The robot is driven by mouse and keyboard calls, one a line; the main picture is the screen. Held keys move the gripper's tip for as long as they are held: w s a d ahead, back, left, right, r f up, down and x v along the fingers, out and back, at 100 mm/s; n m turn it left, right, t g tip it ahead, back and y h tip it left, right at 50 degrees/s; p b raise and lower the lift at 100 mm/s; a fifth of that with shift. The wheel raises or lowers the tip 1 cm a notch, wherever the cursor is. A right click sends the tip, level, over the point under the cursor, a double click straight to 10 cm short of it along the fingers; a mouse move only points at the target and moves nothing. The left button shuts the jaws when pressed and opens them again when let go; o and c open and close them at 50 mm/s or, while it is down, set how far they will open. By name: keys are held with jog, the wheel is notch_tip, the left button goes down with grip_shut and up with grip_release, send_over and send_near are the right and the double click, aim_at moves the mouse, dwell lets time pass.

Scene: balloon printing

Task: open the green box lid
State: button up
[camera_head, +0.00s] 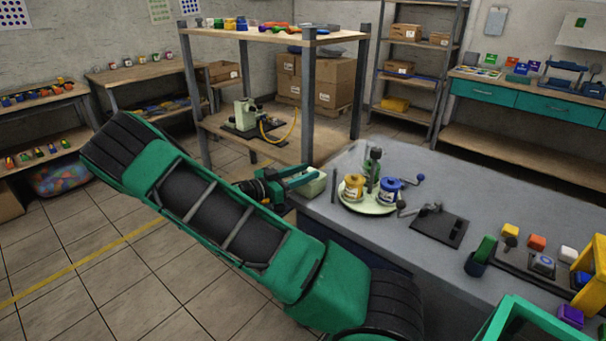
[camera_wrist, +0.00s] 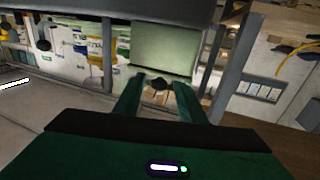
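The pale green box (camera_head: 311,187) stands at the left corner of the grey worktable, and its pale green face fills the upper middle of the wrist view (camera_wrist: 165,46). My gripper (camera_head: 301,178) is right beside it, partly in front of it in the head view. In the wrist view, my two green fingers (camera_wrist: 160,80) are spread apart.
Right of the box, the worktable (camera_head: 330,212) holds a round plate (camera_head: 369,208) with a yellow pot (camera_head: 353,188) and a blue pot (camera_head: 389,191). A wooden shelf (camera_head: 270,36) with grey posts stands close behind. The floor at left is clear.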

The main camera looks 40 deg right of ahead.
jog(key=shift+d, duration=0.2)
grip_shut()
